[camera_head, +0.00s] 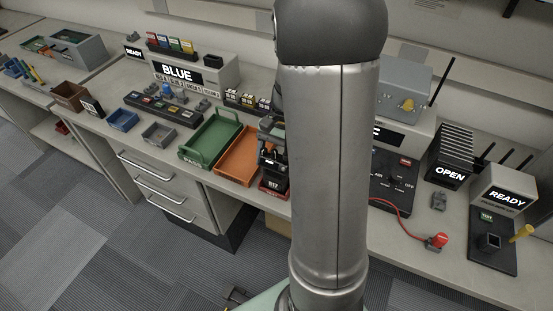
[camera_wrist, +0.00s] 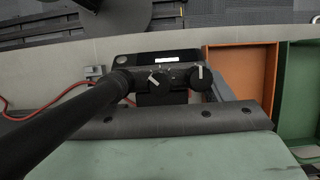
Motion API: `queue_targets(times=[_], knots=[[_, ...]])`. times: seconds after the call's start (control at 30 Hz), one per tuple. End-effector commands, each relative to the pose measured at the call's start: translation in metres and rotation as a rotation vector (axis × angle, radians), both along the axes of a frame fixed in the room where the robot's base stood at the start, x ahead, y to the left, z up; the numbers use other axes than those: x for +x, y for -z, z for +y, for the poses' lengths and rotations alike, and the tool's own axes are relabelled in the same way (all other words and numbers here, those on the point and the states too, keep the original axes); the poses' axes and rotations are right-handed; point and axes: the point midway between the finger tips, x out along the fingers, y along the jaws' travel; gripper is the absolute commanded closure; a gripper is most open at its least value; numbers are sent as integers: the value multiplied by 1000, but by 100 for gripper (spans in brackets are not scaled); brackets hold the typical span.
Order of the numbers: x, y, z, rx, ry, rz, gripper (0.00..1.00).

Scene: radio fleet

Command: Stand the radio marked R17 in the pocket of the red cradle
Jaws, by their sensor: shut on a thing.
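My gripper (camera_head: 270,134) is shut on a black radio (camera_head: 274,166), upright at the front of the bench and partly hidden behind my arm. A small label at its lower front seems to read R17. The red cradle (camera_head: 274,194) shows as a red edge directly under the radio. I cannot tell whether the radio is seated in the pocket or just above it. In the wrist view, the radio's top shows two knobs (camera_wrist: 200,78) and a thick black antenna slanting to the lower left. The cradle's pocket is hidden.
An orange tray (camera_head: 222,168) and a green tray (camera_head: 190,154) lie just left of the cradle. Right of my arm are a dark control panel (camera_head: 388,192), a red cable end (camera_head: 438,241) and a READY station (camera_head: 507,197). The bench's front edge is close to the cradle.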

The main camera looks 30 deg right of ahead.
Motion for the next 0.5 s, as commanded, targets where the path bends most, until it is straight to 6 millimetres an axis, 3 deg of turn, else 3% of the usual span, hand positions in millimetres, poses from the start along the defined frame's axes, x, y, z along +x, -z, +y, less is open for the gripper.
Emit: queue_targets(times=[0.07,0.1,0.17,0.5], knots=[[0,3,0,0,0,0,68],[0,2,0,1,0,-1,22],[0,2,0,1,0,-1,5],[1,0,-1,0,0,0,2]])
